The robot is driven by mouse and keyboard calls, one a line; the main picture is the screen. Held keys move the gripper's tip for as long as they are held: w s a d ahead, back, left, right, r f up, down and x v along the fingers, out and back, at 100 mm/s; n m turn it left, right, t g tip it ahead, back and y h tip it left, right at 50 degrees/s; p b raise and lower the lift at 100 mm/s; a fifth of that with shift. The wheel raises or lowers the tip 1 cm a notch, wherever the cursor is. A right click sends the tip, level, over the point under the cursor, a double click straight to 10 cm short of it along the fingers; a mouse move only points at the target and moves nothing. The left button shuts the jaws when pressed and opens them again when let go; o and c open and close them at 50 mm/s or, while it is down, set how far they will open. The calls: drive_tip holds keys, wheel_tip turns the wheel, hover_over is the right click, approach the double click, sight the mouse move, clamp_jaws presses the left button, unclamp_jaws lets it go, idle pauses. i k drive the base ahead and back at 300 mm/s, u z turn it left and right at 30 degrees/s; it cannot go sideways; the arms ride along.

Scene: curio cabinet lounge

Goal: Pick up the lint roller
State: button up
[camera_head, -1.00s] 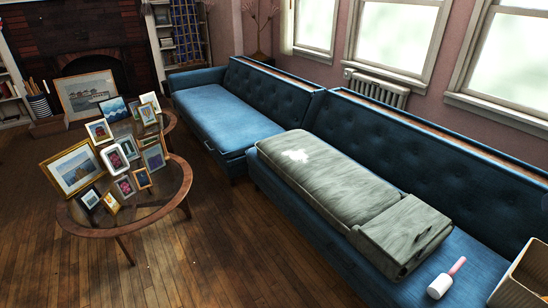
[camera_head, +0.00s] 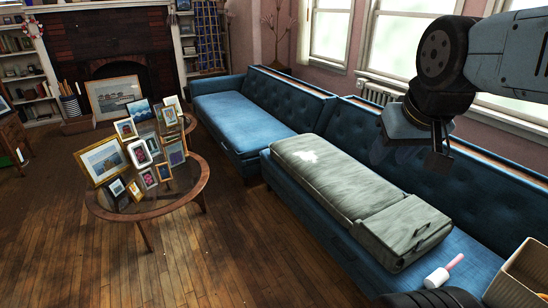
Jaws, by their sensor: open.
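The lint roller (camera_head: 437,278) lies on the blue sofa seat at the lower right. Its white roller end faces the lower left and its pink handle points up and right. My gripper (camera_head: 408,160) hangs from the arm at the upper right, fingers down, open and empty. In the picture it is well above the lint roller and a little left of it, in front of the sofa back, clearly apart from the roller.
A grey-green case (camera_head: 340,187) lies on the sofa just left of the lint roller. A tan bin (camera_head: 522,275) stands close on its right. The blue sofa (camera_head: 478,262) has a little bare seat around the roller. A round table (camera_head: 183,203) with several picture frames stands left.

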sight(440, 276)
drive_tip(key=u, duration=0.1)
drive_tip(key=k, duration=1.25)
drive_tip(key=z, duration=0.45)
drive_tip(key=i, duration=1.5)
drive_tip(key=z, duration=0.1)
